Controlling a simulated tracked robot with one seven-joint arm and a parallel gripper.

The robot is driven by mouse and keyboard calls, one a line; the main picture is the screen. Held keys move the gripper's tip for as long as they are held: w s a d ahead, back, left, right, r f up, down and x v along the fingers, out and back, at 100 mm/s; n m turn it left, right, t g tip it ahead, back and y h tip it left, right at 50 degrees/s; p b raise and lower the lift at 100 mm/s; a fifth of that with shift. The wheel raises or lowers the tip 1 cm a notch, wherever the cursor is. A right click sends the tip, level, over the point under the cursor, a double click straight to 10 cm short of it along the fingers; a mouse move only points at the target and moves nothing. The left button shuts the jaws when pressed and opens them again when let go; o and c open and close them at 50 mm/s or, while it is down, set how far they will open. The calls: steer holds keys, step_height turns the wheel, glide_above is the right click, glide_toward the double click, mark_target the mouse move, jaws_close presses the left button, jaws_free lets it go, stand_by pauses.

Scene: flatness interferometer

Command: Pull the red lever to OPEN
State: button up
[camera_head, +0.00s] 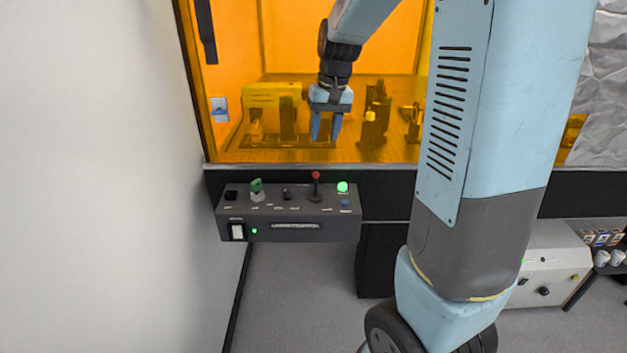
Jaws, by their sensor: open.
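The red lever (315,186) is a thin dark stem with a red ball on top. It stands about upright on the top face of a dark grey control box (297,226), right of the middle. The small labels on the box are too small to read. My gripper (326,138) points down with its two blue fingers apart and nothing between them. In the picture it is above the lever and a little to its right, apart from it. How far it is from the lever in depth is hard to tell.
Beside the lever are a green key-like knob (256,186), a black knob (287,194) and a lit green lamp (342,187). An orange see-through enclosure (290,60) with optical parts stands behind. A white wall (90,180) is left. A light box (548,262) sits at the right.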

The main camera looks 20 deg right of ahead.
mark_target(316, 173)
steer(key=shift+g, duration=0.3)
steer(key=w+f, duration=0.1)
steer(key=f, duration=0.4)
steer(key=w+a+f, duration=0.1)
steer(key=f, duration=0.5)
steer(key=w+f, duration=0.1)
steer(key=f, duration=0.4)
steer(key=shift+w+a+f, duration=0.15)
steer(key=shift+w+f, duration=0.1)
steer(key=shift+f, duration=0.15)
jaws_close()
